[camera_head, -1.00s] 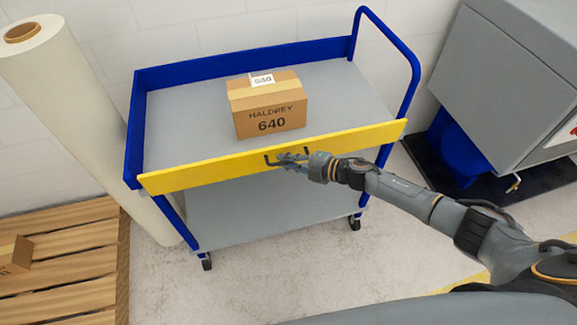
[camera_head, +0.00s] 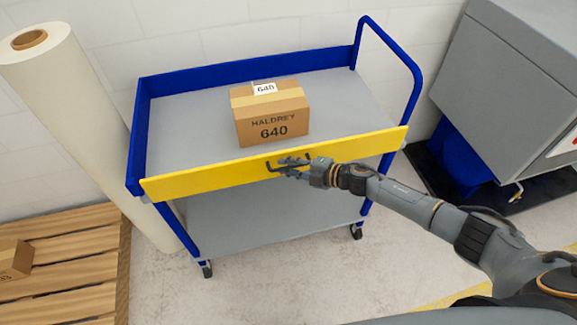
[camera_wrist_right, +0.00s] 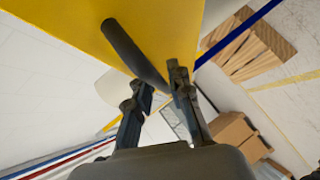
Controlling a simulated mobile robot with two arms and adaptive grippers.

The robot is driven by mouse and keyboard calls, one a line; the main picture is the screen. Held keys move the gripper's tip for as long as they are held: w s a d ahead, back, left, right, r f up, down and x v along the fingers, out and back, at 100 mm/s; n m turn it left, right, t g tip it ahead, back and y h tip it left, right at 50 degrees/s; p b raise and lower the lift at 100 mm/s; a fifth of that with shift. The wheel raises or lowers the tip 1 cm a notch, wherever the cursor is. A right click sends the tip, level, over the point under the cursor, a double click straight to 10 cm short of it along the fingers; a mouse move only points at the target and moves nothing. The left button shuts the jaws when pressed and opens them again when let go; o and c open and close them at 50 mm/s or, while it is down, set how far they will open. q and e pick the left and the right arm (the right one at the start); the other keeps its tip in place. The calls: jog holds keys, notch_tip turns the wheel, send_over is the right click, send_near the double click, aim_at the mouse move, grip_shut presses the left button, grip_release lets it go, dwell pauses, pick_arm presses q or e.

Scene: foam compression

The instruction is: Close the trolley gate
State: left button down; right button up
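The yellow gate (camera_head: 220,177) stands upright along the near long side of the blue trolley's upper deck. Its dark handle (camera_head: 272,165) is on the outer face near the middle. My right gripper (camera_head: 281,167) is at the handle, with its fingers parted. In the right wrist view, the handle (camera_wrist_right: 130,50) is a dark bar running toward the gap between the fingertips (camera_wrist_right: 162,82). Contact there is hard to tell. My left gripper is not in view.
A cardboard box (camera_head: 271,112) sits on the trolley's upper deck (camera_head: 190,125). A large white roll (camera_head: 75,110) stands at left beside a wooden pallet (camera_head: 70,260). A grey machine (camera_head: 510,85) stands at right. Bare floor lies before the trolley.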

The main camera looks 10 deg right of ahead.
jog(key=v, duration=1.2)
jog(key=shift+f, duration=0.1)
